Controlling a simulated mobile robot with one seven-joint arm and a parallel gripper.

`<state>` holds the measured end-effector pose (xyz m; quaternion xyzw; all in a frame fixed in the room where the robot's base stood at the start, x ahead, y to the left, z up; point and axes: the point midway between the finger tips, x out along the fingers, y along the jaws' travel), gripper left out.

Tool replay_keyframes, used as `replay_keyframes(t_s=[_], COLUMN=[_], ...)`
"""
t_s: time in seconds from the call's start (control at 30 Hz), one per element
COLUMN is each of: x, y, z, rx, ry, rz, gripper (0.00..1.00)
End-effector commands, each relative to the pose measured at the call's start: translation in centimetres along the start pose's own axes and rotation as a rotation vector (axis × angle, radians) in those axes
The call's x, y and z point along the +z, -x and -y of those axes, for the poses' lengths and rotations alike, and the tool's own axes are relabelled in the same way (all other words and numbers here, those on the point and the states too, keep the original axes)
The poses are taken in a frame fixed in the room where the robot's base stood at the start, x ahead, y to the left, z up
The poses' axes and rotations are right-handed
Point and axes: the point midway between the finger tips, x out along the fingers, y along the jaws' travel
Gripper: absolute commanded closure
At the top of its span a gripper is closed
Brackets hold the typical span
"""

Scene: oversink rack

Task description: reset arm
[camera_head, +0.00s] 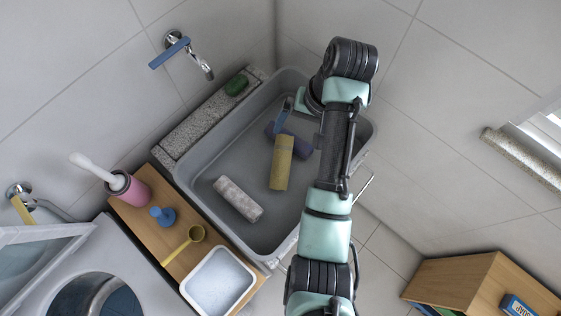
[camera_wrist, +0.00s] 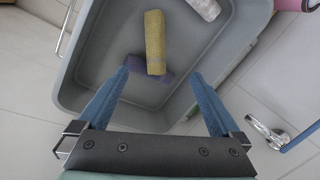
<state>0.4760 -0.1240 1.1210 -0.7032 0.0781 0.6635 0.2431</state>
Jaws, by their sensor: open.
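My gripper (camera_head: 283,115) is at the far end of my arm, over the far part of the grey sink basin (camera_head: 190,178). In the wrist view, my gripper (camera_wrist: 159,73) has its two blue fingers wide apart with nothing held between them. Beyond the fingertips, a yellow roll (camera_wrist: 154,35) and a dark purple roll (camera_wrist: 166,78) lie in the basin, the yellow one partly over the purple one. In the head view my arm covers part of the basin's right side.
A pale roll (camera_head: 238,198) lies in the basin. A faucet (camera_head: 188,52) juts from the wall above a stone ledge with green soap (camera_head: 236,85). A wooden board holds a pink brush holder (camera_head: 128,190), blue object (camera_head: 162,215), yellow ladle (camera_head: 184,243) and white tub (camera_head: 218,281).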

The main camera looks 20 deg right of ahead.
Motion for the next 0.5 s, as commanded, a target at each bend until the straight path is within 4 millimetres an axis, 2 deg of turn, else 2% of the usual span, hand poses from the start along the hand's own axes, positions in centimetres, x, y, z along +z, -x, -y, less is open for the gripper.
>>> replay_keyframes(t_s=[0.03, 0.17, 0.5], x=[0.0, 0.0, 0.0], y=[0.9, 1.9, 2.0], z=[0.1, 0.1, 0.0], rx=[0.000, 0.000, 0.000], ry=[-0.001, 0.000, 0.000], rz=[0.000, 0.000, 0.001], gripper=[0.00, 0.00, 0.00])
